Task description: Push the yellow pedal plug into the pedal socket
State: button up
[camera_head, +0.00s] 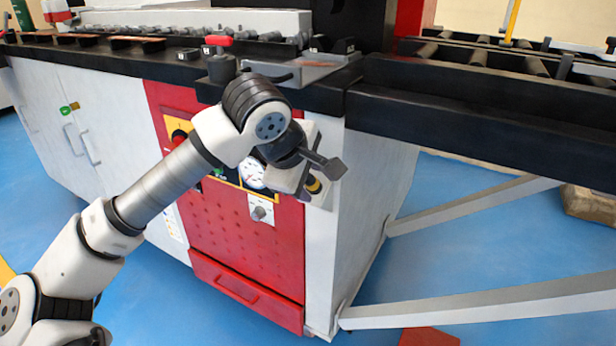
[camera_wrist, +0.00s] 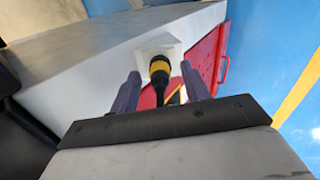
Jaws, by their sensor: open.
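The yellow pedal plug (camera_wrist: 159,67), a yellow band with black parts, shows between my gripper's fingers in the wrist view. It points out from a pale socket plate (camera_wrist: 158,43) on the machine's side. In the head view the yellow plug (camera_head: 313,185) shows just below my gripper (camera_head: 329,165), at the cabinet's front right corner. My gripper (camera_wrist: 160,71) is open, with one finger on each side of the plug; I cannot tell whether they touch it. The socket opening is hidden, so how deep the plug sits cannot be told.
A red front panel (camera_head: 242,235) with a gauge (camera_head: 252,174) and a grey knob (camera_head: 262,212) lies left of my gripper. The black table edge (camera_head: 330,92) overhangs above. Slanted white legs (camera_head: 470,302) stand at the right on the blue floor.

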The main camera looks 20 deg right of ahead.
jog(key=p+v, duration=0.2)
jog(key=v, duration=1.2)
jog(key=shift+f, duration=0.1)
